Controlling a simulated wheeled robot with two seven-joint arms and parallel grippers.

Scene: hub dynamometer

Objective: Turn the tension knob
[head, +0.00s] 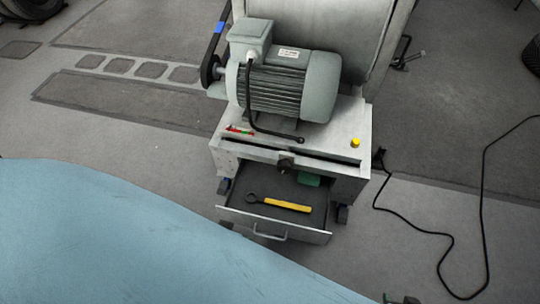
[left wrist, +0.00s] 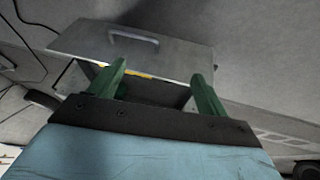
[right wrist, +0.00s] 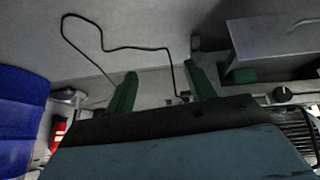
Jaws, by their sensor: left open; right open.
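The black tension knob (head: 285,165) is on the front face of the grey motor stand, just above the open drawer. In the right wrist view the knob (right wrist: 283,93) is at the right edge, beside the drawer. My right gripper (head: 400,299) shows only at the bottom edge of the head view, well to the right of the stand and apart from the knob. In its wrist view the green fingers (right wrist: 160,70) are spread with nothing between them. My left gripper (left wrist: 158,72) has its fingers apart and empty, with the drawer beyond them; it cannot be made out in the head view.
The open drawer (head: 235,211) juts forward below the knob and holds a yellow-handled wrench (head: 287,205) and a green item (head: 309,179). A motor (head: 285,85) and a yellow button (head: 355,142) are on top. A black cable (head: 483,200) lies on the floor at right.

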